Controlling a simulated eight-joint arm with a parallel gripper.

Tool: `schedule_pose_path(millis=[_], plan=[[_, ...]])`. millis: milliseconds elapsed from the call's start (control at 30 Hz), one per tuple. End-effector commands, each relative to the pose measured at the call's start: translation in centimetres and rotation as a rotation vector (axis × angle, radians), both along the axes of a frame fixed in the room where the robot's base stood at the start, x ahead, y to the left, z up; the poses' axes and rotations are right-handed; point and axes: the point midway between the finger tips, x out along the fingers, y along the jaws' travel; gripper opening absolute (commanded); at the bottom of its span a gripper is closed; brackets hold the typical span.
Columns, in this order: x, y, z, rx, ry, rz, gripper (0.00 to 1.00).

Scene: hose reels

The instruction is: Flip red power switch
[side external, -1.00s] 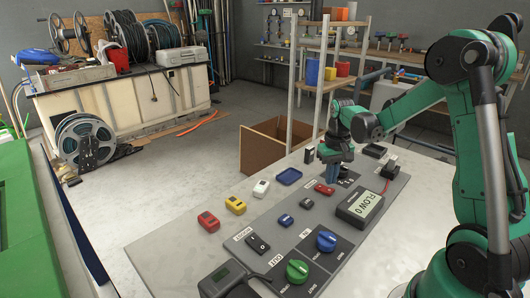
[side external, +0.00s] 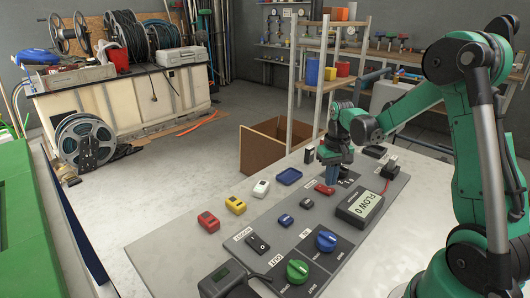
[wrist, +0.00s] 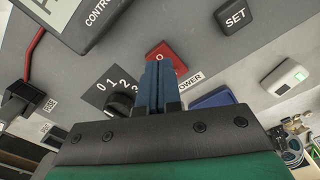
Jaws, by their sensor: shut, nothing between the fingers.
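The red power switch (side external: 324,188) sits on the grey panel near its far end. In the wrist view the red switch (wrist: 166,53) shows an "O" mark and has a "POWER" label beside it. My gripper (side external: 333,179) points down at the switch, with its blue fingers shut and empty. In the wrist view the closed fingertips (wrist: 159,66) overlap the lower part of the red switch. I cannot tell whether they touch it.
A black dial (wrist: 121,104) numbered 0 upward stands close beside the fingers. A blue tray (side external: 289,176) lies nearby.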

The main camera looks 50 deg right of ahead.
Motion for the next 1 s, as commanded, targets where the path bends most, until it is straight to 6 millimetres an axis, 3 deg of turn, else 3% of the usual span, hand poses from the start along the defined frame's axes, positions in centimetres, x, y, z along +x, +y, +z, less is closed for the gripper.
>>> schedule_pose_path(millis=[1000], plan=[[0.0, 0.0, -1.6, 0.000, 0.000, 0.000, 0.00]])
